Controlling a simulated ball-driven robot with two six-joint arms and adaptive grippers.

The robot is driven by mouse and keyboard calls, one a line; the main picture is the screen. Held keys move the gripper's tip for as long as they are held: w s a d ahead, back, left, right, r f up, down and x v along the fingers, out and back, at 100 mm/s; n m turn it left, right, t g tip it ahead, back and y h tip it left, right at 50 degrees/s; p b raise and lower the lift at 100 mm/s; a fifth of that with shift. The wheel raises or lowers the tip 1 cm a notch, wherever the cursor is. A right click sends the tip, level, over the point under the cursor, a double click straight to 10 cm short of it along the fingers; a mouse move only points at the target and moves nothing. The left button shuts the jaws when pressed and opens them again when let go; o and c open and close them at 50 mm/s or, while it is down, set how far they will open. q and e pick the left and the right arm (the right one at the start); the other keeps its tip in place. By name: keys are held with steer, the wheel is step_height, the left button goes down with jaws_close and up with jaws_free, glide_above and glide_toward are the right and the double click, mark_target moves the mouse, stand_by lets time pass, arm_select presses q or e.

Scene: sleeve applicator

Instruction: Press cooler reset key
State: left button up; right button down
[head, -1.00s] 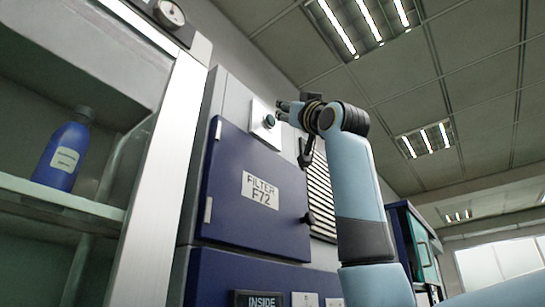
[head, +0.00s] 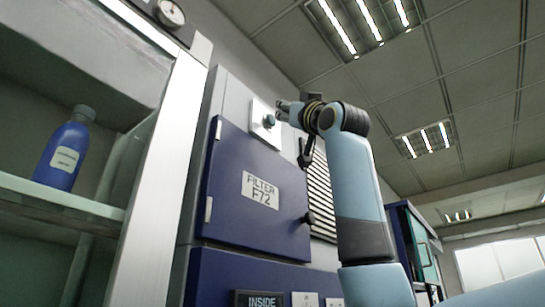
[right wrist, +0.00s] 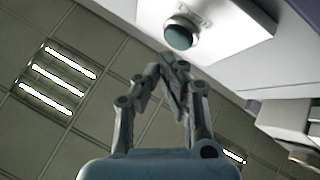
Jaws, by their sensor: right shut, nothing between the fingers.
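The reset key is a round teal button (head: 269,120) on a white plate (head: 259,127), high on the grey cabinet above the blue filter door. In the right wrist view the button (right wrist: 181,33) stands just past my fingertips, on its white housing (right wrist: 232,22). My right gripper (head: 283,109) is shut and empty, its tips close to the button. In the right wrist view the closed fingertips (right wrist: 172,60) point at the button's lower edge; I cannot tell whether they touch it. My left gripper is out of view.
The blue door (head: 256,190) labelled FILTER F72 lies below the key, with a black knob (head: 307,218) at its right. A vent grille (head: 321,195) is beside it. A shelf (head: 60,199) with a blue bottle (head: 66,150) stands at the left.

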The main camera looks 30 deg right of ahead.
steer(key=shift+w, duration=0.1)
stand_by(0.3)
steer(key=shift+w+a, duration=0.2)
steer(key=shift+w, duration=0.1)
steer(key=shift+w+a, duration=0.1)
steer(key=shift+w, duration=0.3)
stand_by(0.6)
steer(key=shift+s, duration=0.1)
steer(key=shift+s+d, duration=0.3)
steer(key=shift+s, duration=0.4)
